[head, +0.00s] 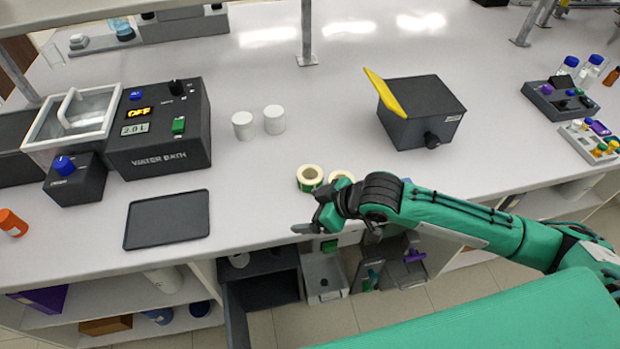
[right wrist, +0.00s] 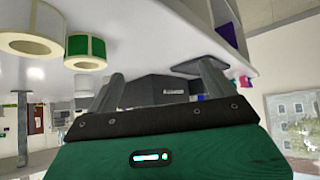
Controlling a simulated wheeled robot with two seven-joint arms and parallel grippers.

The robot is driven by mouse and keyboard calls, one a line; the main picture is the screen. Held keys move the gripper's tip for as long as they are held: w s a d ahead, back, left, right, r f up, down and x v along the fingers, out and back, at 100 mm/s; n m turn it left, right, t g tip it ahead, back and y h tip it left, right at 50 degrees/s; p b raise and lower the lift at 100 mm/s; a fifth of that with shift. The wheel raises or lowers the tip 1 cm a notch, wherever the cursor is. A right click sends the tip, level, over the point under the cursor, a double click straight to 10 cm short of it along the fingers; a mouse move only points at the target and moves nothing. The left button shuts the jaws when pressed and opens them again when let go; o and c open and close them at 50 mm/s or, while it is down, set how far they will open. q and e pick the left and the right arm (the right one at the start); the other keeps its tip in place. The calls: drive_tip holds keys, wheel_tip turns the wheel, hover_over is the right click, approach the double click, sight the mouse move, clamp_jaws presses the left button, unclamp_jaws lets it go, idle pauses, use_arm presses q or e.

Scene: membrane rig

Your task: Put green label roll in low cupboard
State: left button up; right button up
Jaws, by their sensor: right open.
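The green label roll (head: 310,178) lies flat on the bench near its front edge. It also shows in the right wrist view (right wrist: 86,50), at the upper left. My right gripper (head: 314,213) is open and empty at the bench's front edge, just in front of the roll and apart from it. Its two fingers show in the right wrist view (right wrist: 161,86) with no roll between them. The low cupboard (head: 268,262) is under the bench, dark inside, with its door (head: 236,318) swung open. My left gripper is out of view.
A pale label roll (head: 342,176) stands close beside the green one, partly hidden by my right arm.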

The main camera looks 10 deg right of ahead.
drive_tip(key=w+d+r+m, duration=0.25)
drive_tip(key=w+d, duration=0.45)
drive_tip(key=d, duration=0.4)
drive_tip(key=p, duration=0.2)
approach(314, 177)
drive_tip(key=a, duration=0.2)
drive_tip(key=a+n, duration=0.1)
drive_tip(key=shift+s+a+f+t+h, duration=0.15)
drive_tip(key=shift+s+a+t+h, duration=0.15)
drive_tip(key=shift+a+h, duration=0.1)
drive_tip(key=p+x, duration=0.2)
drive_tip(key=x, duration=0.2)
drive_tip(key=shift+w+a+f, duration=0.1)
drive_tip(key=shift+w, duration=0.15)
drive_tip(key=shift+w+a+f, duration=0.15)
drive_tip(key=shift+f, duration=0.2)
drive_tip(key=c, duration=1.1)
